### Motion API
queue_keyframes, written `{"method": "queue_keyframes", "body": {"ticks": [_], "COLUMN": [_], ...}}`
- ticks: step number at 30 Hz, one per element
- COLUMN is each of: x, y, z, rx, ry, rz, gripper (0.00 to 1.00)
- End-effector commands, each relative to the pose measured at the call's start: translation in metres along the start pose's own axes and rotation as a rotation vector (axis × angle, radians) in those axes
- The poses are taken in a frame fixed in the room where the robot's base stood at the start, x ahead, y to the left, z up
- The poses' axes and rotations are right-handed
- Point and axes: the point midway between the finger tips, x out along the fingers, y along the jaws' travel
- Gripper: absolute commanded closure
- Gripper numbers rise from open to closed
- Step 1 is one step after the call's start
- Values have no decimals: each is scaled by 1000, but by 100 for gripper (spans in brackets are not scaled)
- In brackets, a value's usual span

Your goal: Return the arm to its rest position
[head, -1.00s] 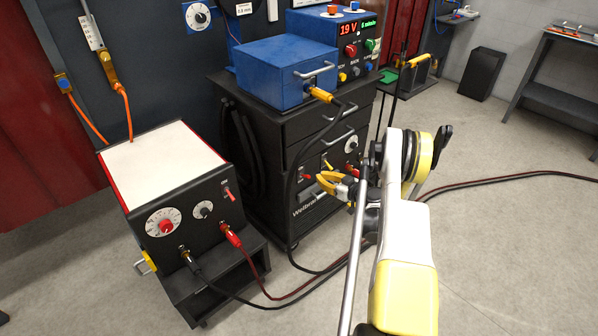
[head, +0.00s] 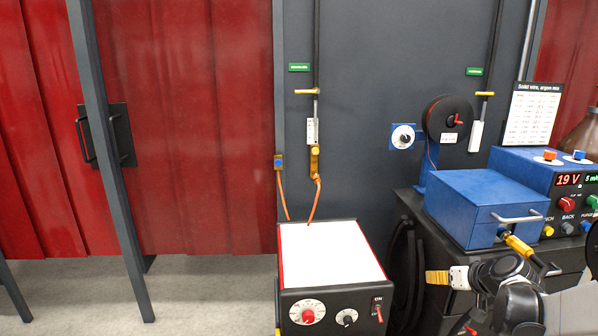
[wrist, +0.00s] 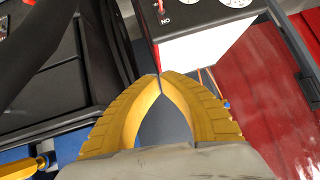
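My gripper (head: 430,277) is at the lower right of the head view, in front of the black cabinet. Its yellow fingers point left. In the wrist view the two ribbed yellow fingers of my gripper (wrist: 160,78) meet at their tips, with nothing visible between them. My arm is folded at the lower right corner of the head view and partly cut off by the frame.
A white-topped machine (head: 330,255) with dials stands left of my gripper. The black cabinet (head: 408,205) carries a blue box (head: 480,205) with a handle. Red curtains (head: 200,130) hang at the left, above bare floor (head: 75,290).

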Motion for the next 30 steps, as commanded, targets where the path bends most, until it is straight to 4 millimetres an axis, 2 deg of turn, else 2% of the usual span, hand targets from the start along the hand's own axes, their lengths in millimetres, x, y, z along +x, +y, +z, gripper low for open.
{"method": "queue_keyframes", "body": {"ticks": [1, 6, 11, 15, 19, 24, 30], "x": [-15, -67, -118, -162, -194, -218, -226], "y": [-28, -104, -162, -200, -221, -231, -232], "z": [-3, 4, 29, 63, 98, 131, 143], "rx": [-3, 7, 8, 2, -4, -9, -10], "ry": [-29, -122, -190, -232, -253, -260, -260], "rz": [-1, 25, 65, 109, 153, 194, 212], "gripper": [100, 100, 100, 100, 100, 100, 100]}}
